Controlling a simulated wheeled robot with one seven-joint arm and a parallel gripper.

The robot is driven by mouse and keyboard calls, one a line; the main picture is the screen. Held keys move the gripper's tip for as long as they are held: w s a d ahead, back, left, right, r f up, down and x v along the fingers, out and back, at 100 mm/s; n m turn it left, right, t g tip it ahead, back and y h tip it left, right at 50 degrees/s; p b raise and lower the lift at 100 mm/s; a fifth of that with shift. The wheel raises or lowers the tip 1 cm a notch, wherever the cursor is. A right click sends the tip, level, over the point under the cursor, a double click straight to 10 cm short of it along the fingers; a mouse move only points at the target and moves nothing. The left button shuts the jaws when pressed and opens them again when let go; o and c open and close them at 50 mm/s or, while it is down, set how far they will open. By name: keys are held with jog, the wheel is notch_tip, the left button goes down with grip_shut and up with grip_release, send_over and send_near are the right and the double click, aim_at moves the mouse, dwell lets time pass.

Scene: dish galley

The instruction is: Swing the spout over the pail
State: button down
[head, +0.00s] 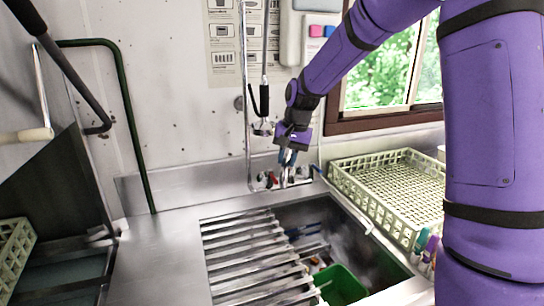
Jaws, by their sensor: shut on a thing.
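My gripper (287,157) points down in front of the back wall, above the rear edge of the sink. It is shut on the metal spout (284,179) at the tap; the jaws hide part of the spout, and its exact direction is hard to make out. The green pail (342,286) stands in the sink basin at the lower right, nearer to me than the tap. The spout's visible part is at the back of the sink, apart from the pail.
Metal bars (245,250) cover the left part of the sink (375,246). A pale green dish rack (345,180) stands on the right. A spray hose with a black handle (263,100) hangs behind my gripper. Bare steel counter (155,255) lies on the left.

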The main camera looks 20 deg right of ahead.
jog(key=s+d+n, duration=0.1)
jog(key=d+n, duration=0.2)
jog(key=d, duration=0.3)
jog(key=s+d+n+g, duration=0.1)
jog(key=d+n, duration=0.2)
jog(key=d, duration=0.3)
jog(key=shift+s, duration=0.4)
jog(key=c, duration=1)
grip_release()
jog(key=shift+d, duration=0.1)
jog(key=shift+o, duration=0.2)
jog(key=shift+r, duration=0.1)
notch_tip(320, 180, up, 10)
jog(key=d, duration=0.2)
jog(key=shift+r, duration=0.25)
